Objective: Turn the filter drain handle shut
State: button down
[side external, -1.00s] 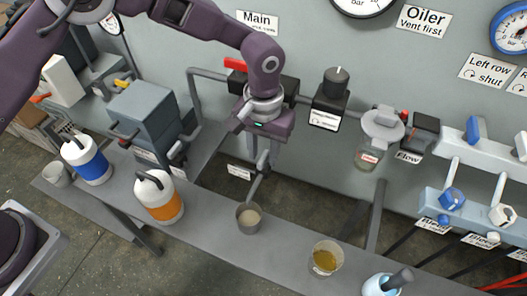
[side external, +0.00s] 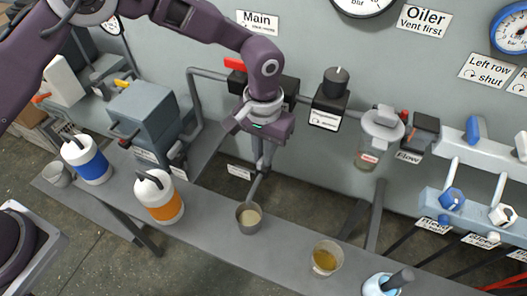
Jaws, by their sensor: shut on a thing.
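My gripper (side external: 263,160) points down in front of the wall, below the black filter body (side external: 290,88) on the pipe line. Its fingers are shut on the small drain handle, which is mostly hidden by the fingers and wrist. A grey drain spout (side external: 254,188) slants down from just below the fingers. Its lower end reaches over a grey cup (side external: 249,217) holding pale liquid on the bench. The exact angle of the handle cannot be told.
A red lever (side external: 235,64) sits left of the filter under the Main sign (side external: 258,20). A black-knobbed regulator (side external: 330,98) and an oiler bowl (side external: 370,150) are to the right. Orange (side external: 160,205) and blue (side external: 88,165) bottles and an amber-liquid cup (side external: 325,261) stand on the bench (side external: 215,218).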

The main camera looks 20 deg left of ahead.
jog(key=m, duration=0.8)
jog(key=shift+m, duration=0.4)
jog(key=m, duration=0.4)
jog(key=shift+m, duration=2)
jog(key=c, duration=1.5)
grip_release()
jog(key=shift+o, duration=0.2)
